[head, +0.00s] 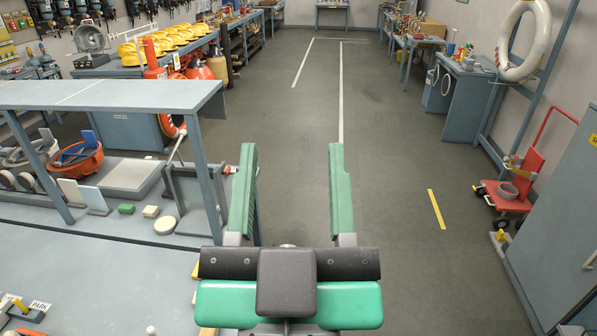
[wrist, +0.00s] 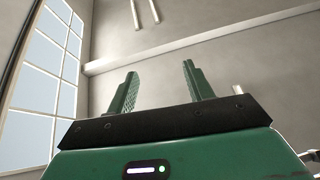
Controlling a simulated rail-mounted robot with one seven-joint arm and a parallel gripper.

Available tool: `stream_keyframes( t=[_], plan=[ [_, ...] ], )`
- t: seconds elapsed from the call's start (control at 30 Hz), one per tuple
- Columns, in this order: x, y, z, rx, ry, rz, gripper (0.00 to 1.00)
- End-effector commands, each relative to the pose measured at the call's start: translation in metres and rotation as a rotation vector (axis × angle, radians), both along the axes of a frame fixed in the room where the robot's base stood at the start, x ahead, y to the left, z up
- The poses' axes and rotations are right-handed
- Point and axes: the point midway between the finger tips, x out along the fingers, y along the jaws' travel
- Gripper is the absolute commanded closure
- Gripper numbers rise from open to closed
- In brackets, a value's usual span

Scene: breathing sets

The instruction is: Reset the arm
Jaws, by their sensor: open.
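My gripper (head: 292,190) is open and empty, with its two green fingers wide apart. In the head view it is at the bottom middle, above the floor and beside the right end of the blue-grey bench. In the wrist view the fingers (wrist: 160,90) stand against a bare wall and a window, with nothing between them. The black bar and green body at the base of the gripper show in both views.
A grey raised shelf (head: 110,95) stands at the left over a lower bench with an orange bowl (head: 78,158). A grey cabinet (head: 560,200) and a red hand truck (head: 520,180) stand at the right. The floor aisle (head: 390,130) ahead is clear.

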Motion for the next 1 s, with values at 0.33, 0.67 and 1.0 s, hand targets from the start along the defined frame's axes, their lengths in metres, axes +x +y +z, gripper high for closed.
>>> stream_keyframes(
  t=[0.33, 0.67, 1.0],
  plan=[
    [-0.029, -0.015, 0.020, 0.004, -0.095, -0.028, 0.48],
    [-0.028, -0.014, 0.090, 0.009, -0.092, -0.022, 0.48],
    [-0.028, -0.012, 0.205, 0.023, -0.088, -0.007, 0.48]
  ],
)
